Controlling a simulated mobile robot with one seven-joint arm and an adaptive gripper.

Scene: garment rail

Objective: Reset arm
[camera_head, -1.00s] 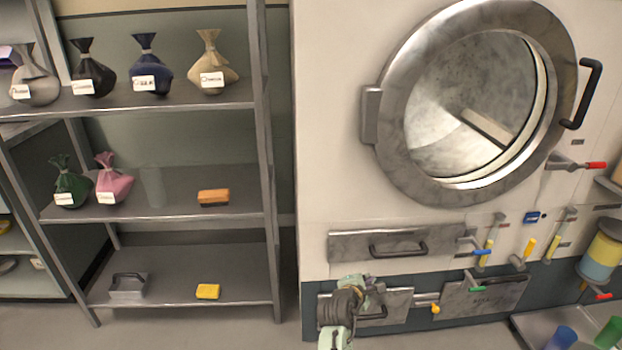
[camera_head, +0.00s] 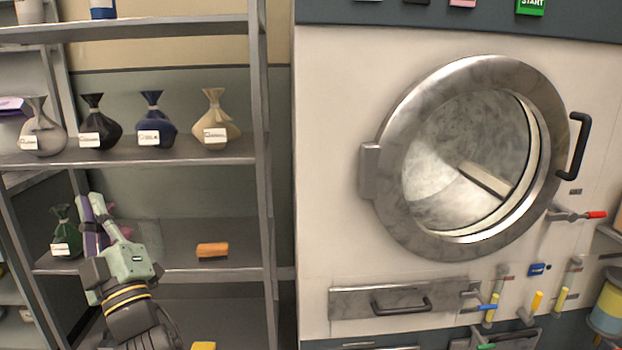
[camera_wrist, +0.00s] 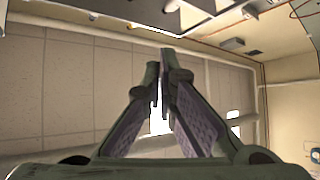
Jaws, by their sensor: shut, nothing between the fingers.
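My gripper (camera_head: 90,200) is raised in front of the left shelf rack in the head view, its fingers pointing up. It covers most of the pink sack (camera_head: 122,221) on the middle shelf. In the wrist view my gripper (camera_wrist: 160,75) has its fingertips close together with nothing held. The ceiling shows behind the fingers.
The shelf rack (camera_head: 262,180) holds several tied sacks, such as the beige sack (camera_head: 215,120), and an orange block (camera_head: 212,250). The big machine with its round glass door (camera_head: 470,160) stands to the right. Valve levers and a drawer (camera_head: 400,303) sit below the door.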

